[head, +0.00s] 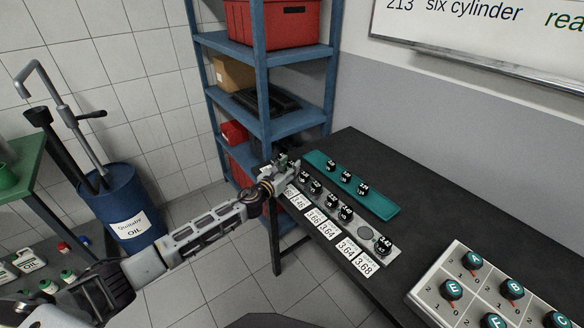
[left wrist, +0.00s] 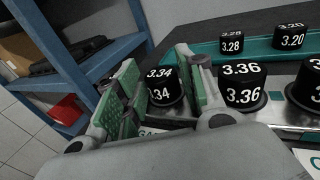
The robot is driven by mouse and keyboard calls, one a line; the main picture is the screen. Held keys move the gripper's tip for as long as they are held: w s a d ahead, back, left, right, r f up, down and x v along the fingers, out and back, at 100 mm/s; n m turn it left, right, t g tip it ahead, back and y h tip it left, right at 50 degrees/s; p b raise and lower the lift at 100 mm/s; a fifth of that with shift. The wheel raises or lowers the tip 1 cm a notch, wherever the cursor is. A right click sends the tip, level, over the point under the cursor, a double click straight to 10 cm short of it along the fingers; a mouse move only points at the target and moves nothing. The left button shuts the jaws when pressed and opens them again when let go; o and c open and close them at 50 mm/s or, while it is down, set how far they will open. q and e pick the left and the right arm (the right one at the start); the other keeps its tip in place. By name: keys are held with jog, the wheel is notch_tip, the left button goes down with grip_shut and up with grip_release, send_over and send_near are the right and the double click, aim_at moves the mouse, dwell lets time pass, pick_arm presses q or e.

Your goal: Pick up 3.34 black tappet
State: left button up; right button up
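In the head view my left gripper (head: 286,170) is over the far left end of the grey tappet tray (head: 364,232) and largely hides that tappet. The 3.36 tappet (left wrist: 242,86) stands just right of the right finger. My right gripper is not in view.
A teal tray (head: 384,207) with more black tappets lies behind the grey one on the black table (head: 420,225). Number cards (head: 328,229) line the front. A blue shelf (head: 262,85) stands close at the left. A knob board (head: 455,275) is at right.

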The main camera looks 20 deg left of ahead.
pick_arm(q)
jog(key=c, duration=0.5)
jog(key=shift+r, duration=0.25)
jog(key=shift+r+p, duration=0.4)
jog(key=shift+r, duration=0.3)
notch_tip(320, 180, up, 3)
jog(key=shift+r+p, duration=0.2)
jog(key=shift+p, duration=0.45)
jog(key=shift+r+p, duration=0.65)
jog(key=shift+r, duration=1.7)
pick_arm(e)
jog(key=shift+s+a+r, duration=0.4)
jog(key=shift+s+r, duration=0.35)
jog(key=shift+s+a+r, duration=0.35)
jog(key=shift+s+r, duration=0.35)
